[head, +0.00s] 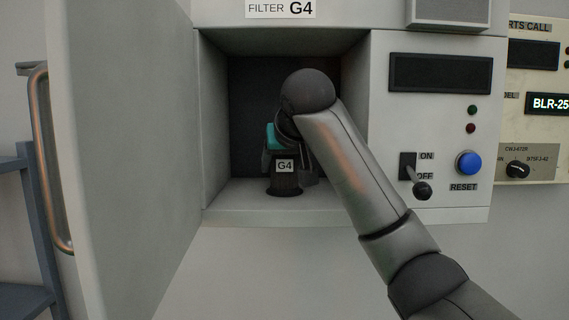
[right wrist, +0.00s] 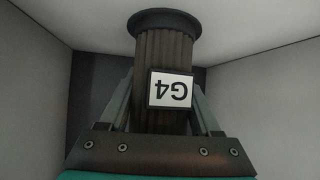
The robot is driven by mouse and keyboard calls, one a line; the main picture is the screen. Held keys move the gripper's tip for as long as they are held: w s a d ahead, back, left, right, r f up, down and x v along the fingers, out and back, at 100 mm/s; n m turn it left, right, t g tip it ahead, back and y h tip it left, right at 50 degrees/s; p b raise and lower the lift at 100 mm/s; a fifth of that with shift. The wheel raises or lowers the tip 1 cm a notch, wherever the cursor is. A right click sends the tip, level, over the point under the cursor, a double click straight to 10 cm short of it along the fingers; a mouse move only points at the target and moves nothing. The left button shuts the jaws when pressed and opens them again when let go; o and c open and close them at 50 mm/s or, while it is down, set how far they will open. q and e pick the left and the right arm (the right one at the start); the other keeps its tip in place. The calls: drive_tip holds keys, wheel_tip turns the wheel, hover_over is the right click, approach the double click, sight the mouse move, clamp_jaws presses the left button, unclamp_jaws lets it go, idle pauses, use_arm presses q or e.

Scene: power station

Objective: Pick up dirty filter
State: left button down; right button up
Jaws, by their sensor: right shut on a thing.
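The dark ribbed filter (head: 285,182) with a G4 label stands upright inside the open compartment marked FILTER G4. In the right wrist view the filter (right wrist: 165,55) shows upside down, with a flared dark rim at one end and the G4 label facing the camera. My right gripper (head: 287,165) reaches into the compartment, its fingers on both sides of the filter. In the right wrist view the gripper (right wrist: 160,115) is shut on it. My arm hides part of the compartment's right side. My left gripper is not in view.
The compartment door (head: 130,150) with a copper-coloured handle stands open at left. At right is a panel with an ON/OFF lever switch (head: 422,190) pointing towards OFF and a blue RESET button (head: 468,163). The compartment walls (right wrist: 265,95) are close around the gripper.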

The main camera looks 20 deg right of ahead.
drive_tip(key=shift+r, duration=0.1)
clamp_jaws()
drive_tip(key=shift+r, duration=0.1)
